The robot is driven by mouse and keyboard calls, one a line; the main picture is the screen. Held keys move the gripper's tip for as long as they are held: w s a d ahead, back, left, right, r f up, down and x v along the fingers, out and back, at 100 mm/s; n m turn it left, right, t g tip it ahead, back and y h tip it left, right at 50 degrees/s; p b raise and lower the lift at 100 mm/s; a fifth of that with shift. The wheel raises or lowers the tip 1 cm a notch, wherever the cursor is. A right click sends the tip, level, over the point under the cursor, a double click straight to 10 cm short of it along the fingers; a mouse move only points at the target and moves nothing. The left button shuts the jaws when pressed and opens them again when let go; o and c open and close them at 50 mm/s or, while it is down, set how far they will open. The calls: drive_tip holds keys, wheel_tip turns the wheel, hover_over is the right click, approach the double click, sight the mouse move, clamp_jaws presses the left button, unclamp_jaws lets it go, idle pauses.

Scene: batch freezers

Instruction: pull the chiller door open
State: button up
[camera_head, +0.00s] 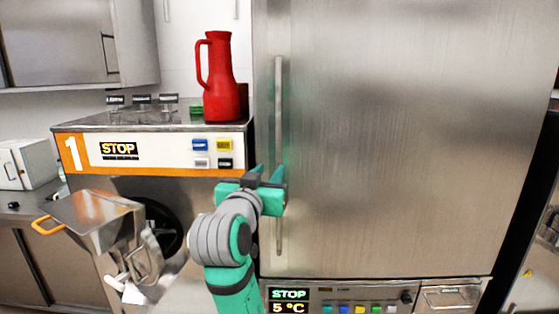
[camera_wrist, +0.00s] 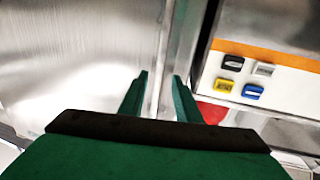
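The chiller door (camera_head: 400,140) is a tall brushed-steel door, and its face also fills the left of the wrist view (camera_wrist: 75,70). It looks shut. Its long vertical handle (camera_head: 279,110) runs along the left edge. My gripper (camera_head: 268,174) is at the lower half of the handle and hides part of it. In the wrist view, the fingers of my gripper (camera_wrist: 161,76) stand apart, with the handle (camera_wrist: 161,55) running between them. I see no clear grip on the bar; contact cannot be told.
A batch freezer (camera_head: 140,150) marked 1 stands left of the chiller, with a red jug (camera_head: 221,80) on top. Its steel hopper (camera_head: 95,220) with an orange handle juts out near my arm. A control panel (camera_head: 350,298) reading 5 °C sits below the door.

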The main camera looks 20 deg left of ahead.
sight(278, 160)
drive_tip(key=w, duration=0.5)
drive_tip(key=w+a, duration=0.1)
drive_tip(key=w, duration=0.2)
drive_tip(key=shift+w, duration=0.25)
drive_tip(key=shift+w+a, duration=0.1)
drive_tip(key=shift+w, duration=0.5)
drive_tip(key=shift+w+d, duration=0.25)
drive_tip(key=shift+d, duration=0.1)
drive_tip(key=shift+s+a, duration=0.1)
drive_tip(key=shift+a, duration=0.05)
clamp_jaws()
